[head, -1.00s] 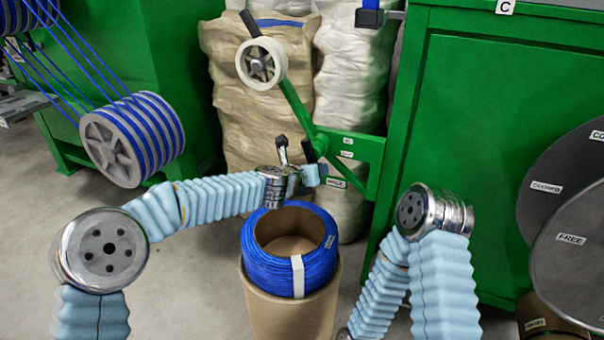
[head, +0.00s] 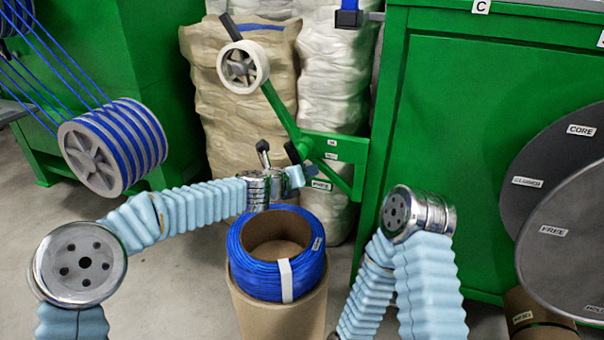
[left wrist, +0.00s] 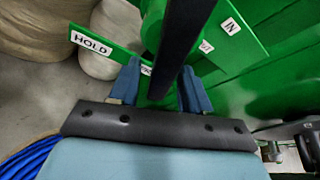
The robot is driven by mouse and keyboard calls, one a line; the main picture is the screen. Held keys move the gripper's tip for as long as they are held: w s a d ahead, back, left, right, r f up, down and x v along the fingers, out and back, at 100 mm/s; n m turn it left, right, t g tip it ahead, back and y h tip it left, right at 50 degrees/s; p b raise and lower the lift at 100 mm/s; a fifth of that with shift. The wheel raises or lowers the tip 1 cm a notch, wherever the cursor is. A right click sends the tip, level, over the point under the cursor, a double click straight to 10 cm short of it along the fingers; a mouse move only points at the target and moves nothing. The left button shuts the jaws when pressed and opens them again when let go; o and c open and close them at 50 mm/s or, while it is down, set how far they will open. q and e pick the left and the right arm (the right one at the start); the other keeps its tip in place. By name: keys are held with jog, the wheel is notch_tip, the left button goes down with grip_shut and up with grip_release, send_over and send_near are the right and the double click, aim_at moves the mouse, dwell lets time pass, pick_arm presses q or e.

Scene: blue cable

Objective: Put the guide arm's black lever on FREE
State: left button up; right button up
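The green guide arm (head: 282,108) has a white roller (head: 243,64) at its upper end. Its black lever (head: 293,152) is at the lower pivot, right above my left gripper (head: 297,176). In the left wrist view the dark lever (left wrist: 186,40) runs down between the two blue fingers of my left gripper (left wrist: 163,88). The fingers stand apart, with a gap beside the left one; contact on the right cannot be told. A HOLD label (left wrist: 92,43) is on the green plate to the left; another label (left wrist: 146,70) is partly hidden by a finger. My right gripper is out of view.
A blue cable coil (head: 277,270) sits on a cardboard drum (head: 280,315) below my left wrist. The green cabinet (head: 470,150) stands to the right, with grey discs (head: 575,240) beside it. Large sacks (head: 240,120) stand behind. A striped blue spool (head: 113,147) is at the left.

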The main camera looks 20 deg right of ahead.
pick_arm(q)
jog(key=shift+s+a+r, duration=0.1)
jog(key=shift+s+a, duration=0.15)
jog(key=shift+a, duration=0.15)
jog(key=b+v, duration=0.2)
jog(key=v, duration=1.1)
